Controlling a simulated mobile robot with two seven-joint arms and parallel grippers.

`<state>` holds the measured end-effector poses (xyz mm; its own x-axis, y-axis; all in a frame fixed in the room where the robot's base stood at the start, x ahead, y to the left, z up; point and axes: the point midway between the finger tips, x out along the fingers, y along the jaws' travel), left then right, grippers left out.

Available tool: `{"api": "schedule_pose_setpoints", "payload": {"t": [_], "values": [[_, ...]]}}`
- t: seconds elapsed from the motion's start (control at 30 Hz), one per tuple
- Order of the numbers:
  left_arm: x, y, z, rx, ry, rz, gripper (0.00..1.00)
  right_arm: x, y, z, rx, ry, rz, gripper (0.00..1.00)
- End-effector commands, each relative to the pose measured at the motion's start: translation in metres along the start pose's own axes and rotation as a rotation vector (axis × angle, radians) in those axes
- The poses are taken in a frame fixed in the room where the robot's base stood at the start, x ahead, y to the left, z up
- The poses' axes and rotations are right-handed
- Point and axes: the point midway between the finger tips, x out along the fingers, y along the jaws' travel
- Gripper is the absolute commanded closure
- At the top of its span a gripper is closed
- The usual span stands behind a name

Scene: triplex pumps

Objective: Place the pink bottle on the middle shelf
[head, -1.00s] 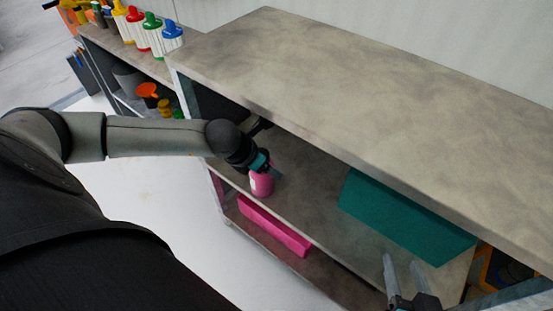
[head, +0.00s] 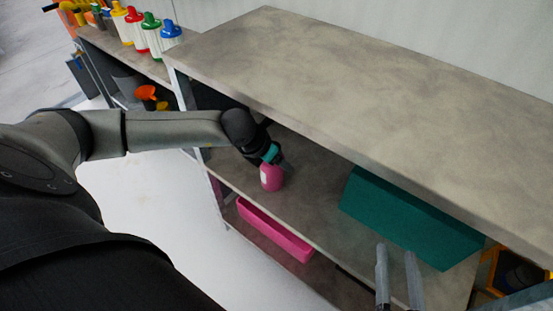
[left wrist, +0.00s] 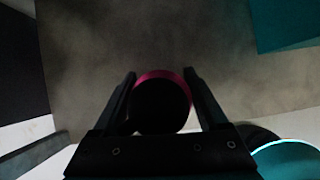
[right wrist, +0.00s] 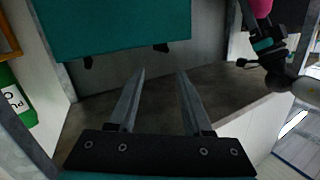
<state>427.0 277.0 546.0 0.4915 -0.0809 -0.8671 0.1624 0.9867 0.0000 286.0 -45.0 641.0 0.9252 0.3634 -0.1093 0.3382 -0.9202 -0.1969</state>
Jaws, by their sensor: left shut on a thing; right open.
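The pink bottle (head: 271,177) is at the left part of the middle shelf (head: 315,205), close under the bench top. My left gripper (head: 272,160) is shut on it; in the left wrist view the bottle's dark round top with a pink rim (left wrist: 160,102) sits between the two fingers (left wrist: 160,90). I cannot tell whether its base touches the shelf. My right gripper (head: 397,262) is open and empty at the lower right of the head view. In the right wrist view its fingers (right wrist: 160,85) are spread apart, and the pink bottle (right wrist: 261,8) shows at the top right.
A teal box (head: 410,218) takes up the right part of the middle shelf. A pink bin (head: 274,230) is on the shelf below. The bench top (head: 370,85) overhangs the shelf. A green bottle (right wrist: 14,97) stands at the left in the right wrist view.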

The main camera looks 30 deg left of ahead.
Motion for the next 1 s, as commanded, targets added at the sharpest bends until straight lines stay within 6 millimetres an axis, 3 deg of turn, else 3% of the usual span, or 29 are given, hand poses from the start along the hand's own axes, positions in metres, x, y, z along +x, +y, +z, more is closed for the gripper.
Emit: {"api": "schedule_pose_setpoints", "payload": {"t": [0.17, 0.2, 0.4, 0.77, 1.0], "values": [[0.001, 0.000, 0.000, 0.000, -0.003, 0.000, 1.00, 0.000, 0.000, 0.000, 0.001, 0.003, 0.000, 0.50], [0.002, 0.000, -0.001, -0.001, 0.000, 0.000, 0.23, 0.000, -0.001, 0.000, 0.002, 0.008, -0.001, 0.50], [0.002, 0.000, -0.001, 0.000, 0.000, 0.000, 0.00, 0.000, -0.001, -0.001, 0.002, 0.008, -0.001, 0.50], [-0.001, 0.000, 0.000, 0.000, 0.000, 0.000, 0.00, -0.001, -0.001, 0.001, 0.001, -0.006, -0.001, 0.50], [-0.009, 0.000, 0.001, 0.000, 0.000, 0.000, 0.00, 0.004, 0.010, 0.004, -0.029, -0.114, 0.023, 0.50]]}}
